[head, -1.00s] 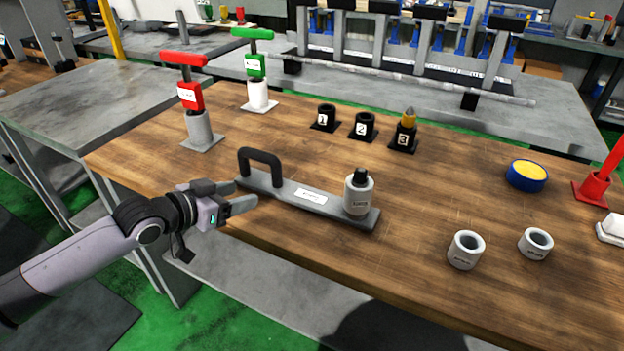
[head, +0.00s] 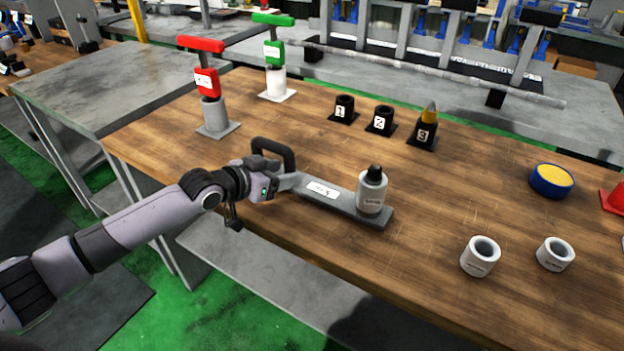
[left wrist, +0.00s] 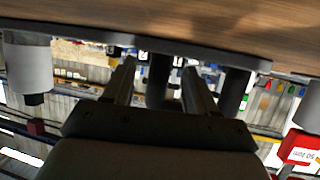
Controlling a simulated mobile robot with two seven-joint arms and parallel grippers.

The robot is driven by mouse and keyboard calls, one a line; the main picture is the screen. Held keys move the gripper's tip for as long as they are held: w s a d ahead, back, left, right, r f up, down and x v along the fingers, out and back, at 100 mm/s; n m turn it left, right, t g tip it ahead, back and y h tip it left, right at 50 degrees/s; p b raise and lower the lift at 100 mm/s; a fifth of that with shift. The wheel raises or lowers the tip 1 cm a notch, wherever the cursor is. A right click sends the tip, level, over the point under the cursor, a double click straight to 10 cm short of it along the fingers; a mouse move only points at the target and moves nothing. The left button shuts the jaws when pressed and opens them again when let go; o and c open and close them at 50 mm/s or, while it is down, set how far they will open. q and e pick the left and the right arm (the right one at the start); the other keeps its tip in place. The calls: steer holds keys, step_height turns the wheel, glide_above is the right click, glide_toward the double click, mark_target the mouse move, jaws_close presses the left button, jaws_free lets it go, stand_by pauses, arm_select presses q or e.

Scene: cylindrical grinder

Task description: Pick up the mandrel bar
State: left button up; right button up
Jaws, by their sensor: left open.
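A flat grey bar (head: 338,202) with a white label lies along the wooden table near its front edge; I take it as the mandrel bar. A dark loop handle (head: 274,146) rises from its left end, and a grey cylinder (head: 372,192) with a black top stands on its right end. My left gripper (head: 277,172) is open at the handle end and hides part of it. In the left wrist view, upside down, a dark handle post (left wrist: 160,75) shows between the open fingers; contact cannot be told. My right gripper is out of view.
A red-handled tool (head: 207,84) and a green-handled tool (head: 275,54) stand behind left. Numbered black holders (head: 381,121) stand behind. Two grey rings (head: 480,256) and a blue-yellow disc (head: 552,181) lie to the right. The table between them is clear.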

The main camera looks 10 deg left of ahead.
arm_select(q)
steer(key=shift+w+d+f, duration=0.1)
steer(key=shift+w+d, duration=0.05)
steer(key=shift+w, duration=0.1)
jaws_close()
steer(key=shift+r, duration=0.3)
steer(key=shift+r, duration=0.1)
